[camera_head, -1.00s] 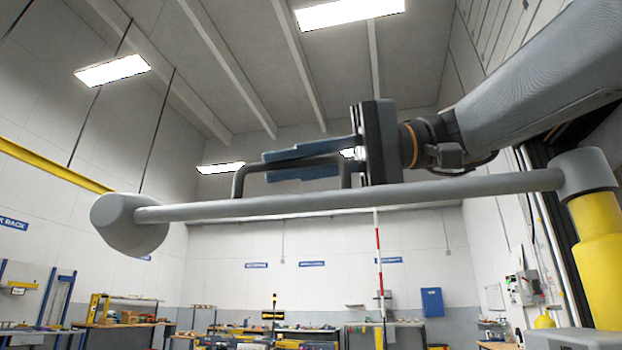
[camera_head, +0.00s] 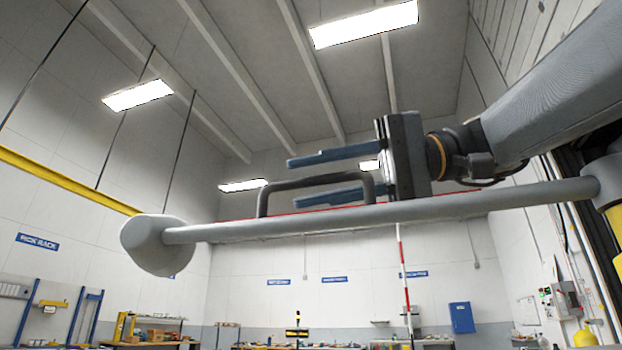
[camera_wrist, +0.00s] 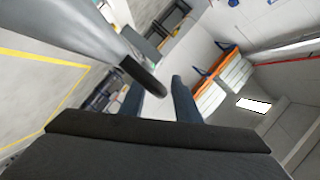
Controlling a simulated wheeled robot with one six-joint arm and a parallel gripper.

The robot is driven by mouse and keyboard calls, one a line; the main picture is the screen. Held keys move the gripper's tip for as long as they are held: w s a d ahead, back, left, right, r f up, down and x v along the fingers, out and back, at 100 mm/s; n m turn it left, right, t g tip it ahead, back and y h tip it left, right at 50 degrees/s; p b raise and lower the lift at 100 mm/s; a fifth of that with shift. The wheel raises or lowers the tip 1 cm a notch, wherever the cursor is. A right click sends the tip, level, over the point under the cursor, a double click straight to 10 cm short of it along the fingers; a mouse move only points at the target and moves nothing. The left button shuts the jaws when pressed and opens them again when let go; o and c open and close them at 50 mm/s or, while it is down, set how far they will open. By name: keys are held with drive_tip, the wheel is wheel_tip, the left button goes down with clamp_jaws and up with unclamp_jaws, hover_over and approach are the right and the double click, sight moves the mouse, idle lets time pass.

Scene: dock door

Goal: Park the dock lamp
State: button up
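The dock lamp has a grey, blunt lamp head (camera_head: 158,244) at the left of the head view. A long grey boom (camera_head: 420,210) runs from it to a grey joint on a yellow post (camera_head: 614,222) at the right edge. A dark, arched handle (camera_head: 300,182) stands on top of the boom. My gripper (camera_head: 312,178) is open, its two blue fingers spread above and below the handle's bar. In the wrist view the handle's dark end (camera_wrist: 146,80) shows between the fingers (camera_wrist: 158,90). Whether a finger touches it cannot be told.
Workbenches and shelving (camera_head: 150,332) line the far wall, well below the boom. A red-and-white pole (camera_head: 405,275) shows behind the boom. A wall box (camera_head: 568,300) is near the post at right. The air around the lamp head looks clear.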

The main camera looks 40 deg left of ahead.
drive_tip(key=v, duration=0.7)
idle(0.5)
